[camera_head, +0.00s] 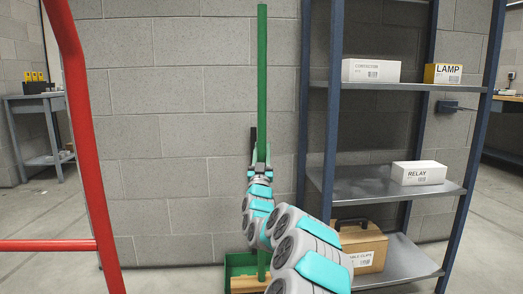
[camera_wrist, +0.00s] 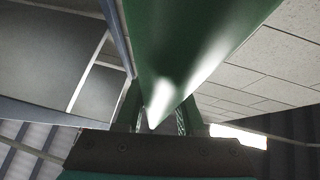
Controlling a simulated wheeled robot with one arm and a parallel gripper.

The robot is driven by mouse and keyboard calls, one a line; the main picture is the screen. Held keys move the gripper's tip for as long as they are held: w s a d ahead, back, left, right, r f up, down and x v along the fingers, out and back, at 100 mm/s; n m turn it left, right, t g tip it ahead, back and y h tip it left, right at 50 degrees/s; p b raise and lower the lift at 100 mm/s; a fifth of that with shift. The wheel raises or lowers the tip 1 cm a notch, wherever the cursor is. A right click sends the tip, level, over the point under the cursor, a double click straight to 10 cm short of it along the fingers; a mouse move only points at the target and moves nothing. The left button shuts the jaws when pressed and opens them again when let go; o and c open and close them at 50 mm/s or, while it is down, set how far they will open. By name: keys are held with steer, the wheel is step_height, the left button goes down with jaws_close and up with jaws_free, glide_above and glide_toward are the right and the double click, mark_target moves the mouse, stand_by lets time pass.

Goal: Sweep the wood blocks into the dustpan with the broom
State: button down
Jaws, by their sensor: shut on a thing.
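The broom shows as a long green handle (camera_head: 262,70), standing upright in front of the grey block wall. My gripper (camera_head: 261,160) is shut on this handle about midway up. In the wrist view the handle (camera_wrist: 195,40) fills the upper middle and runs between the fingers of my gripper (camera_wrist: 158,118). A green box-like thing, seemingly the dustpan (camera_head: 238,260), is at the bottom of the head view, partly behind my arm. A tan strip (camera_head: 247,285) shows at its front; I cannot tell whether it is wood blocks or broom bristles. The broom's lower end is largely hidden.
A blue-framed shelf (camera_head: 372,186) stands close on the right, with white boxes and a brown case (camera_head: 365,248). A red frame (camera_head: 84,130) rises at the left. A workbench (camera_head: 38,98) is farther back left. Floor between red frame and arm looks clear.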

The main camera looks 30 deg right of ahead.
steer(key=shift+s+a+r, duration=0.25)
steer(key=shift+s+a, duration=0.25)
steer(key=shift+s, duration=0.55)
steer(key=shift+s+a+r, duration=0.25)
steer(key=shift+s+a, duration=0.2)
steer(key=shift+s, duration=0.55)
steer(key=shift+s+a+r, duration=0.25)
steer(key=shift+s+a, duration=0.25)
steer(key=shift+s, duration=0.55)
steer(key=shift+s+a, duration=0.1)
steer(key=shift+a, duration=0.1)
